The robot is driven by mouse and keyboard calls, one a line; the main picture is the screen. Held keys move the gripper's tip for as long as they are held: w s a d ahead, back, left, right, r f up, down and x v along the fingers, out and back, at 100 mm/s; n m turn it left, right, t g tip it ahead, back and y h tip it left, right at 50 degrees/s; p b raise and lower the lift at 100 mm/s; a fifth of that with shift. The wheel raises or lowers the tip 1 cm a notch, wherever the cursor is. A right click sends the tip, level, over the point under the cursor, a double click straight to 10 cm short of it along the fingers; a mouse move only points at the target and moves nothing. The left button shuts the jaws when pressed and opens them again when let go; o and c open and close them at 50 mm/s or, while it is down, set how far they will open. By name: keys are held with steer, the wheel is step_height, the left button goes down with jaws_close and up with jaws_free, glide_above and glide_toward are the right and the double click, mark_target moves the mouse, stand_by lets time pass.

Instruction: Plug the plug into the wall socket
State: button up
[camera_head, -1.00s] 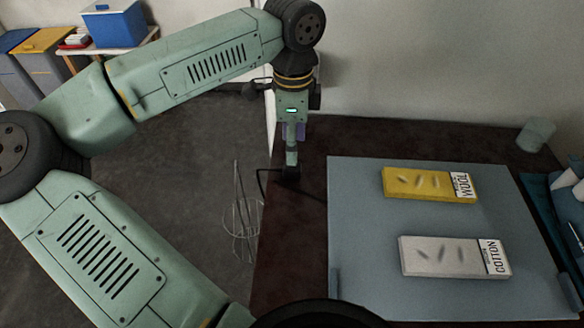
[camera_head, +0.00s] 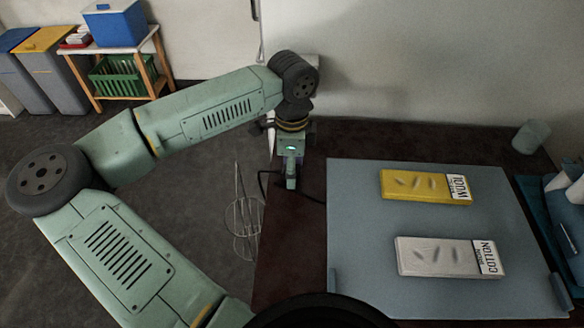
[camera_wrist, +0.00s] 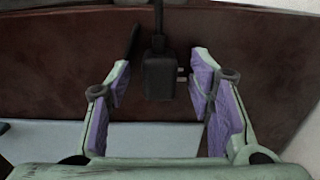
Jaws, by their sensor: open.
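A dark plug (camera_wrist: 158,77) lies on the brown tabletop in the wrist view, with its prongs pointing right. Its cord (camera_wrist: 158,18) runs up to the top of the picture. My gripper (camera_wrist: 160,72) is open, with one purple-padded finger on each side of the plug. The left finger is apart from the plug; the right finger is close to the prongs, and I cannot tell if it touches. In the head view my gripper (camera_head: 291,184) is low over the table's left part and hides the plug. I cannot make out the wall socket in either view.
A grey-blue mat (camera_head: 350,230) holds a yellow wool box (camera_head: 415,186) and a white cotton box (camera_head: 435,256). A cup (camera_head: 530,137) stands at the back right. A wall stands behind the table.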

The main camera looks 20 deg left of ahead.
steer(key=shift+f, duration=0.15)
steer(key=shift+c, duration=0.4)
jaws_close()
